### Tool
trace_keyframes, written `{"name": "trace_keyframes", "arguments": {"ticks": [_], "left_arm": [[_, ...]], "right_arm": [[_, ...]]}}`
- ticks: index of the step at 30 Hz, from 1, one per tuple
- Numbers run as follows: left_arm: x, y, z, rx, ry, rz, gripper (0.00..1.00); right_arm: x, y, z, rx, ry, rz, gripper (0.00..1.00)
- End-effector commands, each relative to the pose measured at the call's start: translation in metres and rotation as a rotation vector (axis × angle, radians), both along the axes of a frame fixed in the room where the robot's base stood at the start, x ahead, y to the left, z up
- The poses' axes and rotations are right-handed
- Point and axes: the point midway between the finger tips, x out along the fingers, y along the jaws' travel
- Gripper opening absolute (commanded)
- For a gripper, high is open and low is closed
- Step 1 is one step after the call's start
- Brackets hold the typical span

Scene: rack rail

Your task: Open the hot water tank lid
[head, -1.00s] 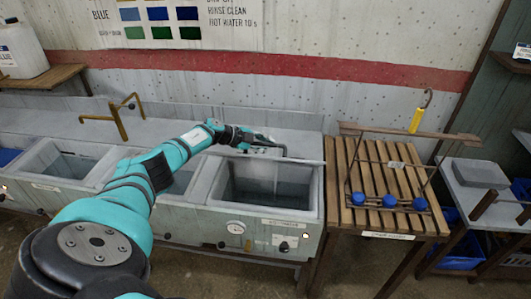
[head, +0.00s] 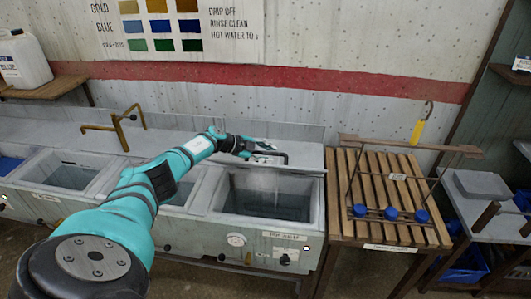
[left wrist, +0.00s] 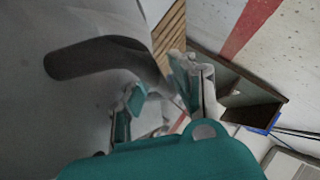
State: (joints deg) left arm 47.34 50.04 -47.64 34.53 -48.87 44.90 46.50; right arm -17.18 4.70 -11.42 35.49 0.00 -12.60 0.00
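The hot water tank (head: 285,237) is the rightmost basin of the sink row. Its mouth is uncovered, showing a dark interior with faint steam. The grey lid (head: 305,157) appears swung up at the tank's rear edge; its exact tilt is hard to tell. A dark bent handle (head: 284,155) shows near its top and looms large in the left wrist view (left wrist: 95,60). My left gripper (head: 268,149) is at the handle, behind the opening. In the left wrist view its fingers (left wrist: 163,95) stand apart; whether they touch the handle is unclear. My right gripper is out of view.
A slatted wooden table (head: 375,175) with a blue-knobbed rack (head: 391,213) adjoins the tank's right side. A brass tap (head: 121,130) rises behind the basins to the left. A yellow-handled hook (head: 418,130) hangs on the wall at the right.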

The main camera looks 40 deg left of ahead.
Motion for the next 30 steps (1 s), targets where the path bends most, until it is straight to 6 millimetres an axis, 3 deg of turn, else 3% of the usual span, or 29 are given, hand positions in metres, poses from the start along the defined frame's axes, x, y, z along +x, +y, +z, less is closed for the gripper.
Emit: {"name": "trace_keyframes", "arguments": {"ticks": [8, 21, 30], "left_arm": [[-0.015, 0.008, 0.009, 0.003, 0.001, 0.000, 0.25], [-0.080, 0.036, 0.053, 0.004, 0.004, -0.001, 0.25], [-0.093, 0.042, 0.063, 0.000, 0.000, -0.002, 0.25]], "right_arm": [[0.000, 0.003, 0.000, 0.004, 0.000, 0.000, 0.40], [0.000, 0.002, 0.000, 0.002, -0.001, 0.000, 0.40], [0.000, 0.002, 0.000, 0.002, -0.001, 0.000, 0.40]]}}
